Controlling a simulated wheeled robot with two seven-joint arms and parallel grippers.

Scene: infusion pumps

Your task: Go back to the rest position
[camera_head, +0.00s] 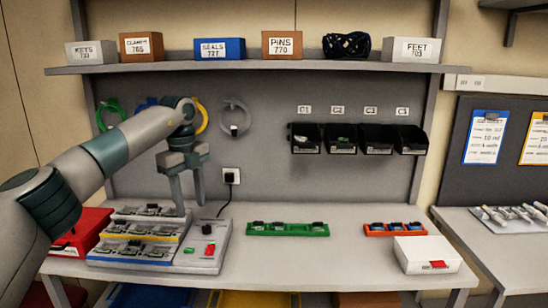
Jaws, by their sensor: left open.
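My left arm comes in from the left and reaches over the workbench (340,265). My left gripper (188,205) points down with its two fingers apart and nothing visible between them. It hangs above or just behind the stepped grey tray unit (150,225), which carries rows of small dark parts. I cannot tell whether the fingertips touch anything. To the right of the gripper, a grey panel (215,240) of the same unit holds a red part and a green part. My right gripper does not show.
A green tray (288,230), an orange-red tray (396,230) and a white box (428,257) stand on the bench. A red bin (85,232) is at the left. Black bins (358,140) hang on the back panel below a shelf (260,66) of labelled boxes. The bench's front middle is clear.

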